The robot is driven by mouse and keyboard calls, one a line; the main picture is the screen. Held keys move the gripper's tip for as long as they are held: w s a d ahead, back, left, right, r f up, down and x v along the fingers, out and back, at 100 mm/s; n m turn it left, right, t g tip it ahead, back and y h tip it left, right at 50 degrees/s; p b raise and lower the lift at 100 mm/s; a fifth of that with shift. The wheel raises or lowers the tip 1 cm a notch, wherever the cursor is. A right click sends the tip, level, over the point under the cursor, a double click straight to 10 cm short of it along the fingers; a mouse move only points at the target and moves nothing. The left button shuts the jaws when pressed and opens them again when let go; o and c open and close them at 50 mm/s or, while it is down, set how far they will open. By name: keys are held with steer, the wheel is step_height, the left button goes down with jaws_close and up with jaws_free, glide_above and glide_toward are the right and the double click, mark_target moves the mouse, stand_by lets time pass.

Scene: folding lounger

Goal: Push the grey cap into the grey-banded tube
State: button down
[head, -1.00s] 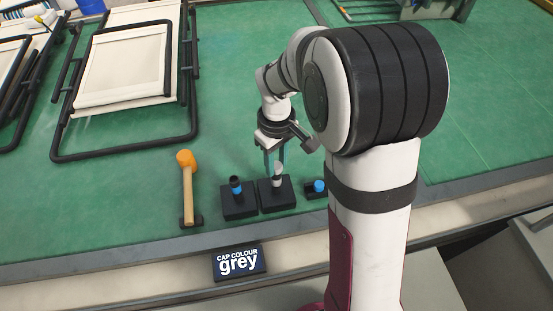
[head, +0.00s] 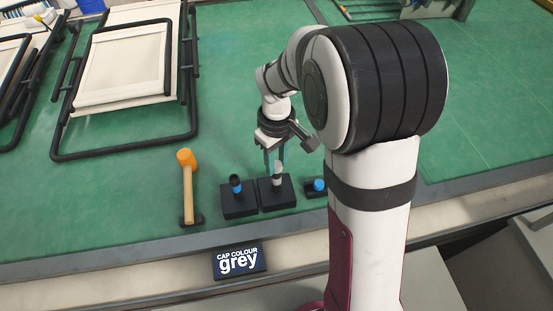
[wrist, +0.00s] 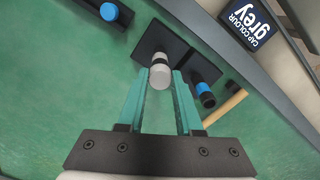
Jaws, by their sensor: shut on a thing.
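The grey cap (wrist: 160,77) is between the fingertips of my gripper (wrist: 164,75), which is shut on it. The grey-banded tube (wrist: 160,58) stands upright on a black block, directly under the cap. In the head view my gripper (head: 275,158) is above this tube (head: 277,182), pointing down. The cap is in line with the tube's mouth and looks to be at it; how far in it sits I cannot tell.
A blue-banded tube (head: 236,185) stands on a neighbouring black block. A blue cap (head: 319,185) sits on a small dark holder on the other side. An orange-headed mallet (head: 187,180) lies to the left, and a sign (head: 239,261) reads "cap colour grey".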

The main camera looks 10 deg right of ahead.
mark_target(277, 165)
steer(key=c, duration=0.5)
jaws_free()
step_height(277, 165, up, 16)
steer(key=shift+s, duration=0.1)
